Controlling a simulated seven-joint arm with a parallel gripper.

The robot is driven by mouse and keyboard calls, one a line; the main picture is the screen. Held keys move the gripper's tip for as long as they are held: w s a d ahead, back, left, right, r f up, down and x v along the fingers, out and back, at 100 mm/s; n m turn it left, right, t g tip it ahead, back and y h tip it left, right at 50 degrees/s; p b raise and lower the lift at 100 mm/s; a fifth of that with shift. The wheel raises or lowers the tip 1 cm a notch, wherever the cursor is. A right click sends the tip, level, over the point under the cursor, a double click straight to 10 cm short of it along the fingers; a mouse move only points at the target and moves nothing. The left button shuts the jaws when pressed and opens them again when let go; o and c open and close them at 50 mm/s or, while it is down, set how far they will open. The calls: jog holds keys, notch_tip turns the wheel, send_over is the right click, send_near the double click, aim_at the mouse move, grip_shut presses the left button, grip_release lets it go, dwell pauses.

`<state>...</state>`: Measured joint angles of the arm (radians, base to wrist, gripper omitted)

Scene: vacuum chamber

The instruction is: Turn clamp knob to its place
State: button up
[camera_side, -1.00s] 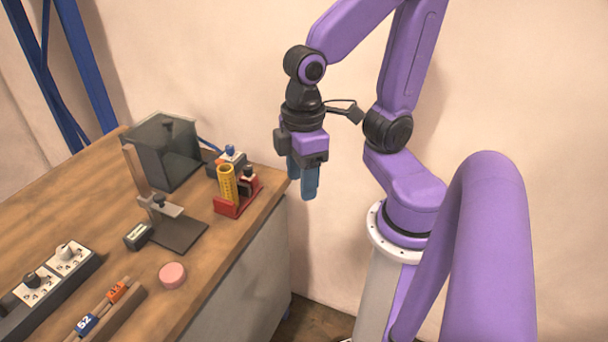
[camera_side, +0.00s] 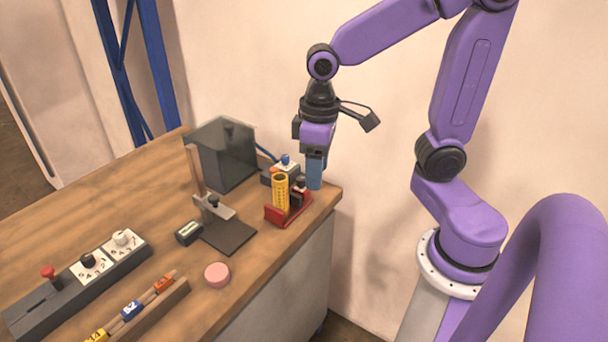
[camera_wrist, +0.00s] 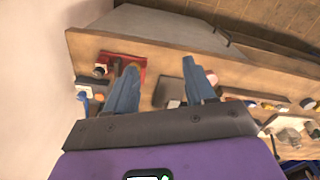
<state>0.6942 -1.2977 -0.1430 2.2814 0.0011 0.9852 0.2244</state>
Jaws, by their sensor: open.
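A red holder (camera_side: 272,216) near the table's right edge carries an upright yellow cylinder (camera_side: 280,190) and a dark-topped knob (camera_side: 300,184). Another dark knob (camera_side: 213,200) sits on the arm of a small metal stand. I cannot tell which is the clamp knob. My gripper (camera_side: 314,180) points down with blue fingers, just right of the red holder's knob, apparently above or beside the holder; contact is unclear. In the wrist view my gripper (camera_wrist: 163,88) is open with its fingers spread; the red holder (camera_wrist: 137,62) is partly hidden behind the left finger.
A dark translucent box (camera_side: 222,158) stands behind the stand. A block with a blue knob (camera_side: 285,160) is behind the holder. A pink disc (camera_side: 217,274), a small dark block (camera_side: 188,233), a dial strip (camera_side: 85,275) and a labelled rack (camera_side: 140,310) are in front.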

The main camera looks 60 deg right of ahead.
jog(key=w+d+r+m, duration=0.1)
jog(key=w+d+m, duration=0.5)
jog(key=w, duration=0.3)
jog(key=m, duration=0.5)
send_near(301, 178)
notch_tip(301, 178, down, 9)
jog(key=shift+w+r, duration=0.15)
jog(key=shift+r, duration=0.05)
grip_shut()
